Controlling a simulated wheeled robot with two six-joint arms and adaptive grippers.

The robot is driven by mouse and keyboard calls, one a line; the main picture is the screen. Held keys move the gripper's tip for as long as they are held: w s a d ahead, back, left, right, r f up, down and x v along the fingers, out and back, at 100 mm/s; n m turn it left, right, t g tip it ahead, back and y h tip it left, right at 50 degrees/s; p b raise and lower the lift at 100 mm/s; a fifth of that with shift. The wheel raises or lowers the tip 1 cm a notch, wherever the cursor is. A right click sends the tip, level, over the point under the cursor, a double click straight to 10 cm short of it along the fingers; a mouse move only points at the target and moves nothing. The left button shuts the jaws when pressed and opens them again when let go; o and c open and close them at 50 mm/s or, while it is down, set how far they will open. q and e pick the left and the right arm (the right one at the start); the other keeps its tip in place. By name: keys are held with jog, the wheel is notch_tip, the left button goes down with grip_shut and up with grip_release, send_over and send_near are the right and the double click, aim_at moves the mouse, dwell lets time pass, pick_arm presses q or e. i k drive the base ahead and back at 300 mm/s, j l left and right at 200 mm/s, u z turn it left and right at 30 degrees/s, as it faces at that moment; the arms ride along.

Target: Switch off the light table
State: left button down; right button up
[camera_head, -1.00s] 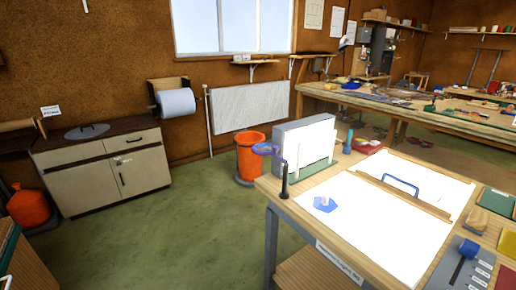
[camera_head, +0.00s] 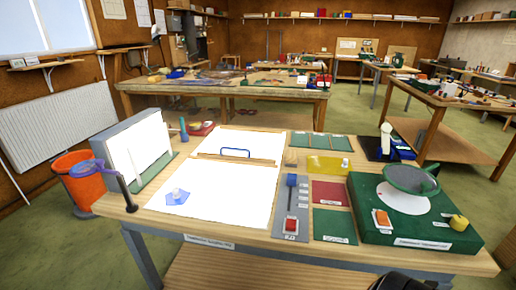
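The light table is a bright white glowing flat panel (camera_head: 225,205) set in the wooden bench. A wooden bar with a blue handle (camera_head: 235,153) lies across it. A blue piece with a pale knob (camera_head: 178,197) lies on its front left part. Right of the panel is a narrow grey control plate (camera_head: 291,208) with a blue lever (camera_head: 291,180) at its far part and a red rocker switch (camera_head: 291,224) at its near end. Its small labels are unreadable. Neither gripper shows; only a dark part, whose identity I cannot tell, shows at the bottom edge.
A lit upright box (camera_head: 140,150) and a blue-ended dark stand (camera_head: 125,192) are at left. Red and green pads lie beside the control plate.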

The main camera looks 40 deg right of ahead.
aim_at(291, 224)
jog(key=z, duration=1.6)
